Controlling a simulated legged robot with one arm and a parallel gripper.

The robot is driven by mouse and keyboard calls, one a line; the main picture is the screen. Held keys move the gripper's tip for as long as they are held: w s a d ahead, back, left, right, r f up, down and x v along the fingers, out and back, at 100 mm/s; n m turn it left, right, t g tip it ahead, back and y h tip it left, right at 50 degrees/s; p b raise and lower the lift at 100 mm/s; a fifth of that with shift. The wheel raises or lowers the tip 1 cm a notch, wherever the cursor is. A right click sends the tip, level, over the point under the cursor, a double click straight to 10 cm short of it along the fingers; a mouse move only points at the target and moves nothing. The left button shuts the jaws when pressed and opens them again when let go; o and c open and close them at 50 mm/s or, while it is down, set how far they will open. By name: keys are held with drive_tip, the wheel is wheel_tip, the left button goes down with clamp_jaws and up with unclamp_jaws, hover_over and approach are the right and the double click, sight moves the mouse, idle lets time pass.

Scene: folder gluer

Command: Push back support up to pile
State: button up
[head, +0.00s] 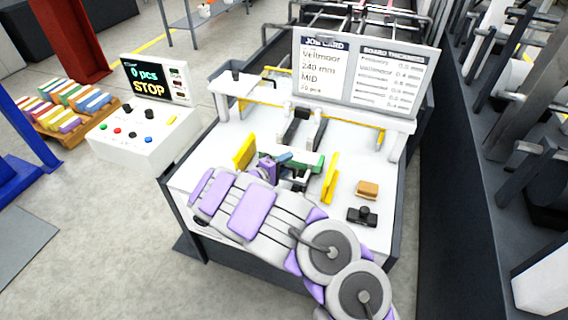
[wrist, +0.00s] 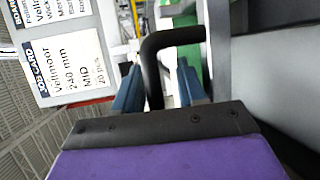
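My gripper (head: 284,158) is over the white feed table, low between two upright yellow side guides (head: 244,151) (head: 330,178). In the wrist view its two blue fingers (wrist: 160,88) stand apart. A black bent handle (wrist: 152,65) shows between them, with a visible gap to the right finger. I take it for the back support's handle, and its base is hidden. A green piece (head: 312,161), perhaps the pile, lies just beyond my gripper, partly covered by it. Green also shows past the fingers in the wrist view (wrist: 188,30).
A brown block (head: 367,189) and a black knobbed device (head: 362,216) lie on the table's right. A job card board (head: 365,72) stands at the back. The control box (head: 145,135) at left displays "0 pcs STOP". Dark uprights (head: 299,128) stand behind the green piece.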

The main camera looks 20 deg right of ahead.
drive_tip(key=p+v, duration=0.3)
drive_tip(key=v, duration=1.4)
drive_tip(key=shift+a+r, duration=0.1)
drive_tip(key=s+d+r+m+g, duration=0.3)
drive_tip(key=s+d+r+g, duration=0.15)
drive_tip(key=d+r, duration=0.4)
drive_tip(key=s+d+r+m+g, duration=0.45)
drive_tip(key=d+r, duration=0.25)
drive_tip(key=d, duration=0.2)
drive_tip(key=s+d+r+m+g+y, duration=0.1)
drive_tip(key=s+d+r+y, duration=0.1)
drive_tip(key=s, duration=0.4)
drive_tip(key=s+d+r+m+g+y, duration=0.1)
drive_tip(key=s+y, duration=0.1)
drive_tip(key=s, duration=0.4)
drive_tip(key=s+a+n+y, duration=0.1)
drive_tip(key=s+a+y, duration=0.4)
drive_tip(key=s, duration=0.5)
drive_tip(key=s+a+n+t+y, duration=0.1)
drive_tip(key=s+a+y, duration=0.3)
drive_tip(key=s+a, duration=0.3)
drive_tip(key=s, duration=0.2)
drive_tip(key=shift+s+a+f+y, duration=0.2)
drive_tip(key=shift+s+f+y, duration=0.05)
drive_tip(key=shift+s+y, duration=0.15)
